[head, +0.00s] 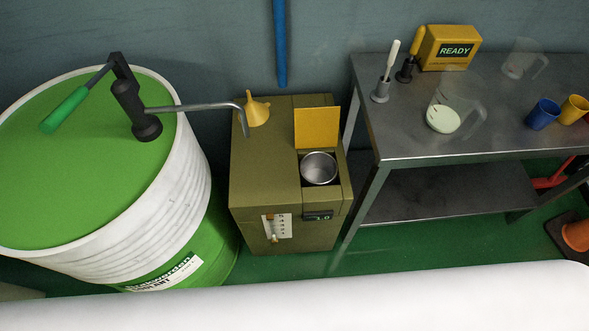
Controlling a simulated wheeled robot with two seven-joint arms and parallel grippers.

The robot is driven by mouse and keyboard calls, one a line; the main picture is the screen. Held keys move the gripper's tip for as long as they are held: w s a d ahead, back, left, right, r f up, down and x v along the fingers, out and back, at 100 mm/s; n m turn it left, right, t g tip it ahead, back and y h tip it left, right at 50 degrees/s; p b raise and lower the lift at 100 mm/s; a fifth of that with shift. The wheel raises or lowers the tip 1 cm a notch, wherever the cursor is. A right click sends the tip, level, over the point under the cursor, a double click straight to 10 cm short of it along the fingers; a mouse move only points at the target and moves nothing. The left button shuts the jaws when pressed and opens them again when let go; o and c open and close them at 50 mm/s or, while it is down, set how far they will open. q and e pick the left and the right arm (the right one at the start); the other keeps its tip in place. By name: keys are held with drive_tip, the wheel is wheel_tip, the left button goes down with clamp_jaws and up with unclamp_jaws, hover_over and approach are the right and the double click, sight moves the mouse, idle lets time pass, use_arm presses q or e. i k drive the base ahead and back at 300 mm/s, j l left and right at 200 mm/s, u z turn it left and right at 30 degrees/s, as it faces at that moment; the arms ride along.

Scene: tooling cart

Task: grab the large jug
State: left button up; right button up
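A clear jug (468,108) with a handle on its right stands upright near the front edge of the metal table (400,144). Its bottom shows a pale, whitish disc, perhaps liquid. A second clear jug (519,62) with a handle stands farther back on the same table and looks smaller. Both are see-through and their outlines are faint. Neither of my grippers shows in the head view.
A yellow READY box (450,48), two upright handled tools (381,92), a blue cup (543,114) and a yellow cup (573,108) share the table. Left stand an olive cabinet (262,175) with a yellow funnel (258,110) and a green drum (70,190) with a pump.

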sight(459, 91)
drive_tip(key=z, duration=1.25)
